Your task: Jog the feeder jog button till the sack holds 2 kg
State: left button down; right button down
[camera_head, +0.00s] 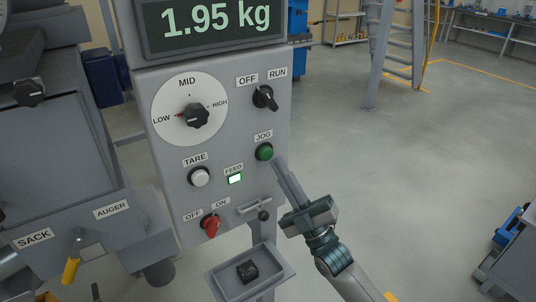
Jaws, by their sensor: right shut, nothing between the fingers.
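The display (214,22) on the grey control panel (160,170) reads 1.95 kg. The green jog button (264,152) is on the panel's right side, under the JOG label. My right gripper (280,164) is shut and empty, its fingertips right beside the button's lower right edge. I cannot tell whether they touch it. The feed lamp (235,179) is lit, pale green-white. The sack label (33,238) is at lower left; the sack itself cannot be made out. My left gripper is not in view.
The panel also has a speed knob (195,115), an off/run switch (265,97), a white tare button (199,177) and a red off/on switch (210,224). A small tray (225,283) below holds a dark block (247,271). Open floor lies to the right.

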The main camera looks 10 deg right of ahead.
jog(key=s, duration=0.1)
jog(key=s+d, duration=0.1)
jog(key=s, duration=0.1)
jog(key=s+p, duration=0.1)
jog(key=shift+s+d, duration=0.15)
jog(key=shift+d, duration=0.1)
jog(key=shift+h, duration=0.3)
